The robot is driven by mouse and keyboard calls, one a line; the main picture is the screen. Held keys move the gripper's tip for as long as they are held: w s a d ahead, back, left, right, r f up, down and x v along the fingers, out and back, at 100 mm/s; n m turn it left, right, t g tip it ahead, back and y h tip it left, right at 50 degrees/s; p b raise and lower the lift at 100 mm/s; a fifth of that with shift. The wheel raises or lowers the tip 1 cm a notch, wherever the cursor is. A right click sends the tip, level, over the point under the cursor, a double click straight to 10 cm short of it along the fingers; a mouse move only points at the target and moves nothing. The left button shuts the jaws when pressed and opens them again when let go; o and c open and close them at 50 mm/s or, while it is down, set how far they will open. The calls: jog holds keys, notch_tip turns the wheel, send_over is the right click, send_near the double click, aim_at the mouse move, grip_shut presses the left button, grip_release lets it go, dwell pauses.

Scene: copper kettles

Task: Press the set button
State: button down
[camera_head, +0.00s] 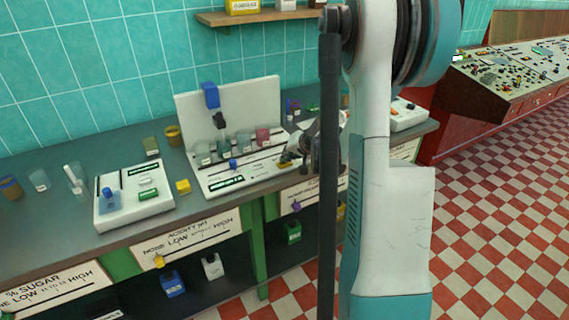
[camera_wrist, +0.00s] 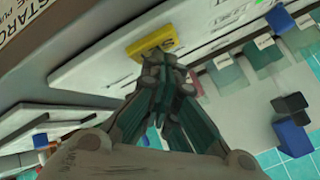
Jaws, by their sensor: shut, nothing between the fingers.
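The set button is a yellow block (camera_wrist: 152,44) with dark lettering, only its "S" readable, on a white panel in the wrist view. It also shows in the head view as a small yellow patch (camera_head: 286,162) at the lower right of the white device (camera_head: 215,186). My gripper (camera_wrist: 163,62) is shut and empty, its fingertips at the button's edge and covering part of it. I cannot tell whether they touch or press it. In the head view my gripper (camera_head: 300,155) is small and partly hidden behind my arm.
The device holds several tinted samples (camera_head: 263,136) and a blue block (camera_head: 211,95) on its upright back. A second white device (camera_head: 133,195) and a loose yellow block (camera_head: 183,187) stand left on the counter (camera_head: 60,228). Jars (camera_head: 39,180) stand farther left.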

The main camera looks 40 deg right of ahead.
dwell(0.5)
jog(key=shift+r+p, duration=0.5)
jog(key=shift+r, duration=0.3)
notch_tip(320, 180, up, 5)
jog(key=p, duration=0.3)
jog(key=shift+a, duration=0.1)
dwell(0.8)
